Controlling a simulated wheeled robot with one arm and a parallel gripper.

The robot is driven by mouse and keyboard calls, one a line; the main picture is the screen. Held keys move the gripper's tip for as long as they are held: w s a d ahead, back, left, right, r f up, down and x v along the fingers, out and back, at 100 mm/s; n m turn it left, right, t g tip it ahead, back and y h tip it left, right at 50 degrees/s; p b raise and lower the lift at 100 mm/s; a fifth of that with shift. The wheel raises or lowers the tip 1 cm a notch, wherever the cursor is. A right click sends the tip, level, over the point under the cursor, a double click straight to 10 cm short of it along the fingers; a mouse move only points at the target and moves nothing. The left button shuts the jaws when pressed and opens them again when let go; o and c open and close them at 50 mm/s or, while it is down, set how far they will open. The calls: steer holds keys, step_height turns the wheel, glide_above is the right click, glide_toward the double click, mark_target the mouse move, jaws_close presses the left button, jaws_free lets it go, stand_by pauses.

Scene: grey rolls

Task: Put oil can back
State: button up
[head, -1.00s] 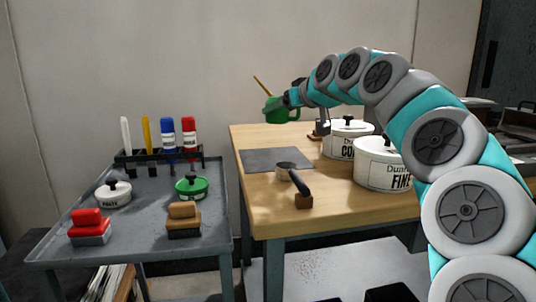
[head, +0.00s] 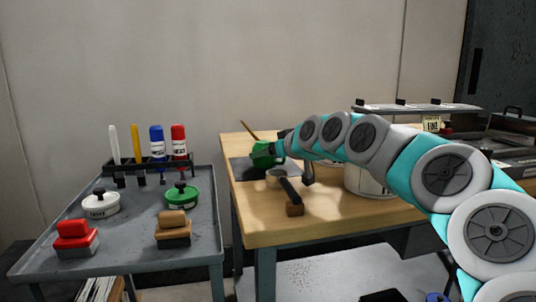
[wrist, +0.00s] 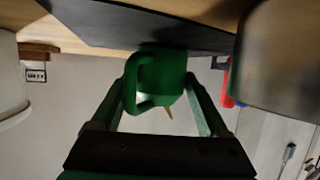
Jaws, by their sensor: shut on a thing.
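The green oil can (head: 262,154) with its thin brass spout is over the dark mat (head: 240,172) on the wooden table, in the head view. My gripper (head: 276,149) is shut on it, coming from the right. In the wrist view the oil can (wrist: 152,72) sits between the two fingers of my gripper (wrist: 160,82), its handle loop facing the camera. The mat (wrist: 135,25) lies right next to the can's base there. I cannot tell whether the can touches the mat. My arm hides part of the table behind it.
A white canister (head: 362,180) stands behind my arm. A grey cart (head: 130,235) at left holds bottles in a rack, two lidded pots and two blocks.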

steer(key=shift+f, duration=0.1)
steer(key=o, duration=1.1)
steer(key=shift+o, duration=0.2)
steer(key=v, duration=1.2)
